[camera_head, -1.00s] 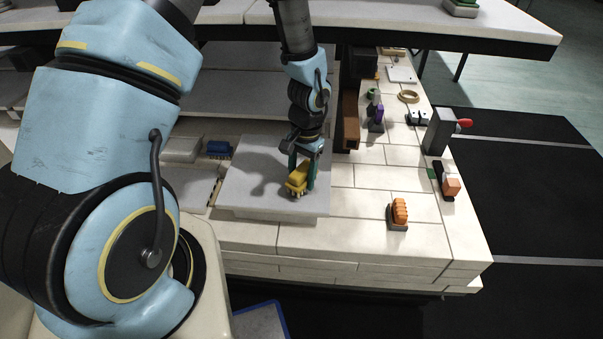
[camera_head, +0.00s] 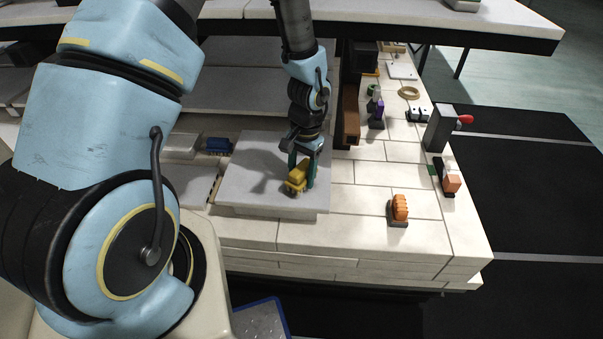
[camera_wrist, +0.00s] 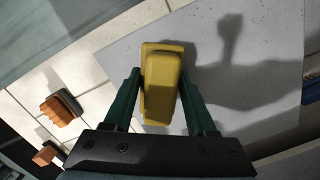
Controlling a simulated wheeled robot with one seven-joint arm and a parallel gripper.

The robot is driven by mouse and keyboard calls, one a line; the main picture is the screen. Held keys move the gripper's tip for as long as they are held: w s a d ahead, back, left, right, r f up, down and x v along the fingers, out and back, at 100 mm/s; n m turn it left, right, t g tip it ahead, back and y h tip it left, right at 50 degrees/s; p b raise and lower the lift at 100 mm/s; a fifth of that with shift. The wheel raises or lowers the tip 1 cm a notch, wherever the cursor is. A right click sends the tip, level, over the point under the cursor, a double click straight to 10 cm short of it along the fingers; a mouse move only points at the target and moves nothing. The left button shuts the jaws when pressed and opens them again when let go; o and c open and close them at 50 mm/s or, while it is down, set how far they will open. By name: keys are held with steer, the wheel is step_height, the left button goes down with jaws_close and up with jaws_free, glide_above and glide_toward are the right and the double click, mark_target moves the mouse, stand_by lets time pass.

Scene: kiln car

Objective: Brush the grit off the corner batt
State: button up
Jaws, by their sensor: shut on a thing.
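The corner batt (camera_head: 245,193) is a light grey slab at the near corner of the kiln car. It also shows in the wrist view (camera_wrist: 220,85), with dark specks on its surface. My gripper (camera_head: 302,180) is over the batt's right part, pointing down, shut on a yellow brush (camera_head: 297,173). In the wrist view the yellow brush (camera_wrist: 162,85) sits between the green fingers. Its bristles are hidden there, and I cannot tell whether they touch the batt. The gripper's shadow falls on the batt.
An orange brush-like block (camera_head: 400,208) stands on the pale bricks to the right. A blue block (camera_head: 218,145) lies behind the batt. A grey box with a red knob (camera_head: 440,130) stands near the right edge.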

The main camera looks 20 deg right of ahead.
mark_target(325, 193)
steer(key=shift+w+a, duration=0.3)
steer(key=shift+a, duration=0.5)
steer(key=shift+w+a, duration=0.25)
steer(key=shift+a, duration=0.55)
steer(key=shift+w+a, duration=0.3)
steer(key=shift+a, duration=0.5)
steer(key=shift+f+b, duration=0.45)
steer(key=shift+f, duration=0.45)
steer(key=shift+s+d, duration=0.4)
steer(key=shift+d, duration=0.45)
steer(key=shift+s+d, duration=0.45)
steer(key=shift+d, duration=0.45)
steer(key=shift+s+d, duration=0.4)
steer(key=shift+d, duration=0.45)
steer(key=shift+s+d+b, duration=0.1)
steer(key=shift+s+d, duration=0.3)
steer(key=shift+d, duration=0.45)
steer(key=shift+s+d+b, duration=0.1)
steer(key=shift+s+d, duration=0.3)
steer(key=shift+d, duration=0.5)
steer(key=shift+s+d+b, duration=0.1)
steer(key=shift+s+d, duration=0.3)
steer(key=shift+d, duration=0.45)
